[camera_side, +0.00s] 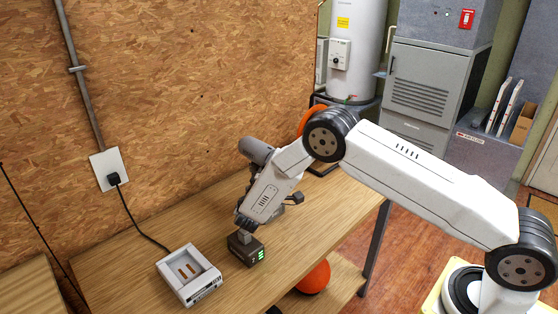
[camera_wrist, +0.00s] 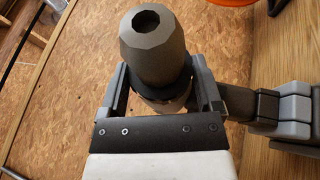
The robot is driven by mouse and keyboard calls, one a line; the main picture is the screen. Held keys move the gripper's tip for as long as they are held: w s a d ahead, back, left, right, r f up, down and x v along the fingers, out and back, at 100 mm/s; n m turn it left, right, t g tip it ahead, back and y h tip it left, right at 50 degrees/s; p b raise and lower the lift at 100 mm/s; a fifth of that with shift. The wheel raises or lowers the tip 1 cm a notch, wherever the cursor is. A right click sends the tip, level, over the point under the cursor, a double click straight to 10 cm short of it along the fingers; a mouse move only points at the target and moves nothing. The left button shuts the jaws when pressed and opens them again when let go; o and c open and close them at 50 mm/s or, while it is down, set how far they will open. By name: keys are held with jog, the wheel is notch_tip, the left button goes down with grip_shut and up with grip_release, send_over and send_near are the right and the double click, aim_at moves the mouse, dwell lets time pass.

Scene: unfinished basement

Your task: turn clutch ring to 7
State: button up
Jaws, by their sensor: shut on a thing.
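A drill with a grey tapered chuck (camera_wrist: 150,48) shows at the upper middle in the wrist view. Behind the chuck sits the dark clutch ring (camera_wrist: 163,88), with a paler band just below it. My gripper (camera_wrist: 162,94) is shut on the ring, one finger on each side. Its numbers and pointer cannot be read. In the side view my gripper (camera_side: 247,212) is over the table, just above the dark battery base (camera_side: 246,250) with green lights. My arm hides most of the drill there.
A white charger (camera_side: 190,275) lies on the wooden table (camera_side: 130,262) to the left of the battery, its cord running to a wall outlet (camera_side: 108,170). An orange ball (camera_side: 313,277) is below the table. The particle-board wall (camera_side: 190,90) stands close behind. The table's left end is clear.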

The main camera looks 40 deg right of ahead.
jog(key=o, duration=1)
jog(key=shift+o, duration=0.2)
jog(key=shift+a, duration=0.1)
jog(key=v, duration=0.7)
jog(key=shift+s+a, duration=0.2)
jog(key=shift+s, duration=0.05)
